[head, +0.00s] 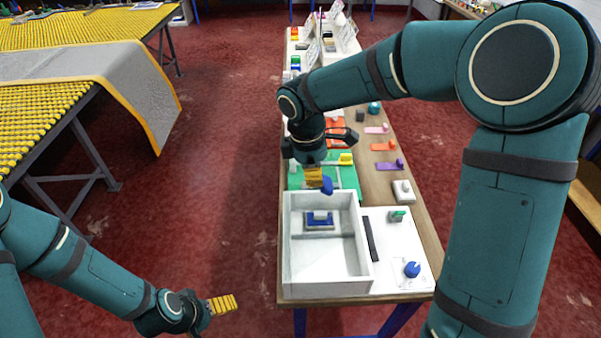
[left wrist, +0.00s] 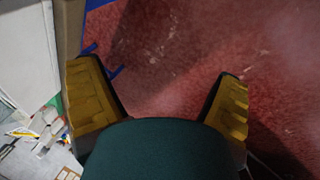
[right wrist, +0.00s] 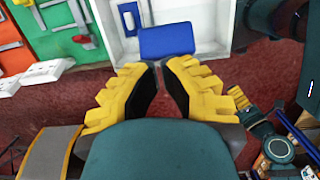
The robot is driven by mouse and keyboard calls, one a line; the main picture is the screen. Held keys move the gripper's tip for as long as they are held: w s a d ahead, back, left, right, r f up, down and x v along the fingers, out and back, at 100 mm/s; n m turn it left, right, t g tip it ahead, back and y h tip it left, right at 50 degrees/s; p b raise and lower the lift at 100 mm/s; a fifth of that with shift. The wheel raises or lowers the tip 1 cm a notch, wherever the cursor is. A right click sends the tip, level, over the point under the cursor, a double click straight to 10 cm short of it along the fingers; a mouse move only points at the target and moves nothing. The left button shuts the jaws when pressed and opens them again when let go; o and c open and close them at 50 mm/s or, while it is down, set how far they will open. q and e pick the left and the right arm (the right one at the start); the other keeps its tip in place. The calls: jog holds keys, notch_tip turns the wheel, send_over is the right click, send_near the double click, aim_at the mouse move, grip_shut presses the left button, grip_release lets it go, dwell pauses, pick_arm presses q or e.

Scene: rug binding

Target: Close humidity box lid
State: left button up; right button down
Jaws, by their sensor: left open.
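The white humidity box (head: 288,262) stands open-topped at the near end of the table, with a small blue-and-white piece (head: 319,220) inside. I cannot make out a separate lid. A blue tab (head: 327,186) is at the box's far edge; it looks like a blue plate in the right wrist view (right wrist: 166,42). My right gripper (head: 315,184) points down beside this tab. In the right wrist view its fingertips (right wrist: 158,66) are nearly together just before the blue plate; whether they touch it is unclear. My left gripper (head: 236,302) is open and empty over the floor, left of the table.
Right of the box is a white panel (head: 385,275) with a dark strip (head: 370,238), a blue knob (head: 412,269) and a green piece (head: 397,215). A green board (head: 347,178) lies behind the box. Red floor (head: 220,150) is free to the left.

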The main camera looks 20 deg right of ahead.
pick_arm(q)
notch_tip(320, 180, down, 13)
jog(key=s+b, duration=0.2)
jog(key=b, duration=1)
jog(key=shift+d+g, duration=0.4)
pick_arm(e)
jog(key=s+d+f+t+y, duration=0.2)
jog(key=d+f+y, duration=0.5)
jog(key=d+f, duration=0.5)
jog(key=shift+s+d+f+y, duration=0.4)
jog(key=shift+s+f, duration=0.45)
jog(key=shift+f, duration=0.4)
pick_arm(q)
jog(key=shift+s, duration=0.1)
